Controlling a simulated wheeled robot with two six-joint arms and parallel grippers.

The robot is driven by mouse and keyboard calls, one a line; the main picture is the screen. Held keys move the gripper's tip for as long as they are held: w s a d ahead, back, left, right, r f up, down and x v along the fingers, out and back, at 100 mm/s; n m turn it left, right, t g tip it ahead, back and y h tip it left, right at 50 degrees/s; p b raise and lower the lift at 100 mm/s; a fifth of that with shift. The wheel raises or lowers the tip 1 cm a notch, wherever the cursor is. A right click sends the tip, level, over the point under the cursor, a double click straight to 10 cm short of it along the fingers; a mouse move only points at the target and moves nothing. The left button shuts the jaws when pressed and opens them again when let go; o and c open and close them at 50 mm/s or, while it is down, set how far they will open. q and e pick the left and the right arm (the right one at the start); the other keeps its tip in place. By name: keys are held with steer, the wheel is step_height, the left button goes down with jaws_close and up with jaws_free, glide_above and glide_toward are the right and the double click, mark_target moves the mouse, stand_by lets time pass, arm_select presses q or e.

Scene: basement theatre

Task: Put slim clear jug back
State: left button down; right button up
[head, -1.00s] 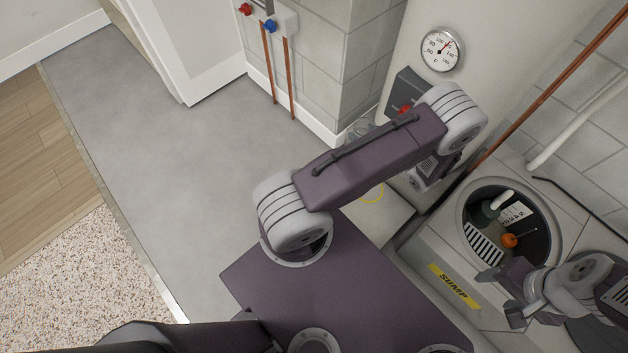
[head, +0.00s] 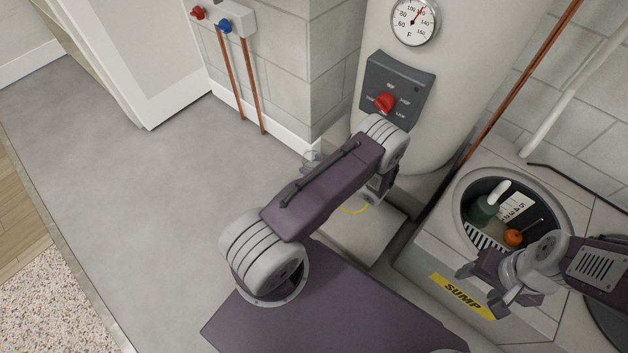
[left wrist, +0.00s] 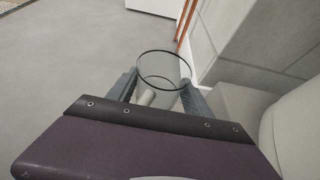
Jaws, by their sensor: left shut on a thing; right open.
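The slim clear jug (left wrist: 166,70) shows in the left wrist view as a see-through vessel with a dark round rim. My left gripper (left wrist: 160,93) is shut on it, with one grey finger on each side. In the head view the jug (head: 311,160) is a faint clear shape beside my left forearm, near the wall corner; its lower part and my left fingers are mostly hidden. My right gripper (head: 484,289) is open and empty in front of the sump.
A tank with a gauge (head: 414,21) and red-knobbed control box (head: 396,92) rises behind the plinth. Copper pipes (head: 243,85) run down the block wall at left. The open sump pit (head: 475,190) is at right. Grey floor (head: 130,190) at left is clear.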

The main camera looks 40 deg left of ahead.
arm_select(q)
step_height(320, 180, down, 4)
steer(key=b, duration=0.3)
steer(key=shift+f, duration=0.25)
steer(key=shift+r, duration=0.2)
steer(key=shift+f, duration=0.2)
steer(key=shift+c, duration=2.2)
jaws_free()
steer(key=shift+r, duration=0.15)
